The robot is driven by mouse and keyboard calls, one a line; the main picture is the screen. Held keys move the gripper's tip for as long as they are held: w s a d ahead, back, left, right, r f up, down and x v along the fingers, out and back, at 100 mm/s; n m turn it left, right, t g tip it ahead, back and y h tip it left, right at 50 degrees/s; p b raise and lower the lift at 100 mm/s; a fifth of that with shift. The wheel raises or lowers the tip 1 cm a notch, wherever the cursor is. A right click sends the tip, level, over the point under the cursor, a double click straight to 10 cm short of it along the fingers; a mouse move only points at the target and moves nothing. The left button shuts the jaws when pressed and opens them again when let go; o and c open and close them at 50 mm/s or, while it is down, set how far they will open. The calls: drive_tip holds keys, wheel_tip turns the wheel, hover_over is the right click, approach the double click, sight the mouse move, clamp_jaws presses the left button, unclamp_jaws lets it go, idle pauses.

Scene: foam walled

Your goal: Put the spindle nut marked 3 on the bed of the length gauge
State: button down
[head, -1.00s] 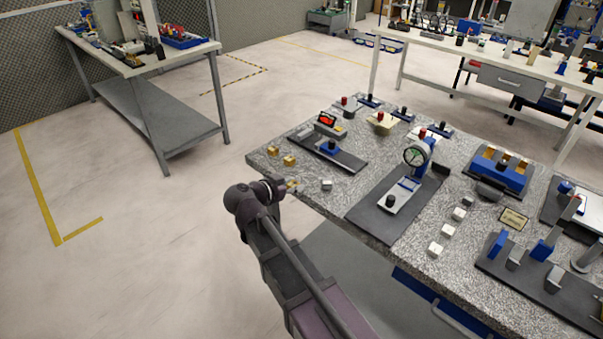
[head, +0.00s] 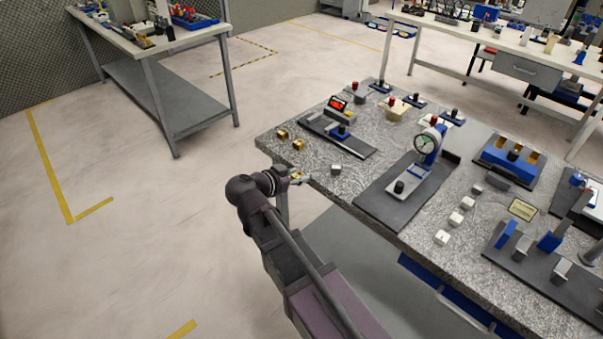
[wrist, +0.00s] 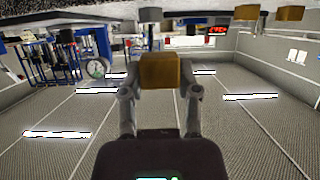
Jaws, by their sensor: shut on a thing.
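My gripper (head: 297,176) is shut on a brass-coloured nut (wrist: 159,71), held between both fingertips in the wrist view. Its mark cannot be read. In the head view the gripper is just off the table's near left edge. A dark base with a blue carriage (head: 341,132) and a red-lit display (head: 337,103) stands on the table, beyond the gripper; it looks like the length gauge, though no label is readable. The display also shows in the wrist view (wrist: 217,30). Two more brass nuts (head: 282,134) (head: 298,145) lie at the table's left corner.
A small grey block (head: 336,169) lies right of my gripper. A dial gauge (head: 427,142) stands on a dark plate farther right. The speckled table top (head: 320,155) is bare between the nuts and the grey block.

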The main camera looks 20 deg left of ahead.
sight(298, 175)
wheel_tip(298, 175, up, 10)
drive_tip(key=p, duration=1)
drive_tip(key=shift+w+f, duration=0.1)
idle(0.4)
